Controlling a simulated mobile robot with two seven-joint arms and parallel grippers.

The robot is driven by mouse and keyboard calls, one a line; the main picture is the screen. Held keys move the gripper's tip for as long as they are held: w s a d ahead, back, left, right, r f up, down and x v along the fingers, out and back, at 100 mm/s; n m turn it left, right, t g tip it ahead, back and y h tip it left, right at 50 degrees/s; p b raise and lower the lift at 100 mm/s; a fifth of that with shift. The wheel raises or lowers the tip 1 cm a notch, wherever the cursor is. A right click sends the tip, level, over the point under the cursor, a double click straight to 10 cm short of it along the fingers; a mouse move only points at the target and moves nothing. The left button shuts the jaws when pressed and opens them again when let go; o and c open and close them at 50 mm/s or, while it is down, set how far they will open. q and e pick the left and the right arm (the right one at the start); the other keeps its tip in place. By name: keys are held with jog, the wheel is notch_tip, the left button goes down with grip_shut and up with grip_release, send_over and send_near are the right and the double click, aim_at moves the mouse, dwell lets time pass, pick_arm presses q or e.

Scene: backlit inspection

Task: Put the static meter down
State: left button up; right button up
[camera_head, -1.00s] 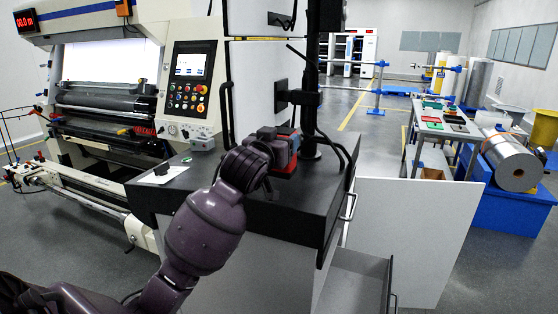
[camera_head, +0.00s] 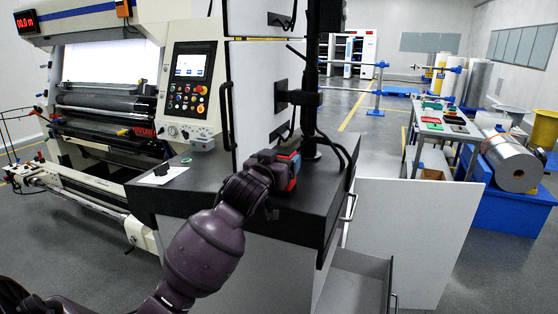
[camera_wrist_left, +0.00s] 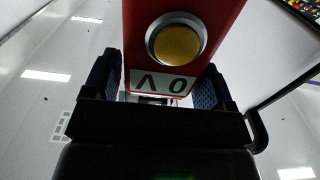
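The static meter is a red box with a yellow round button in a silver ring and a "0 V" label in the left wrist view (camera_wrist_left: 190,14). It sits between the two dark blue finger pads of my left gripper (camera_wrist_left: 156,80), which look closed against its sides. In the head view the red meter (camera_head: 291,172) shows at the right of my left gripper (camera_head: 285,160), over the dark countertop and tilted. The gripper covers much of it. I cannot tell whether it touches the counter. My right gripper is not in view.
A black post (camera_head: 318,120) with cables stands close behind the gripper. An open drawer (camera_head: 357,280) juts out below right. The control panel (camera_head: 190,85) is behind left.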

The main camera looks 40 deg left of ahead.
pick_arm(q)
jog(key=shift+o, duration=1)
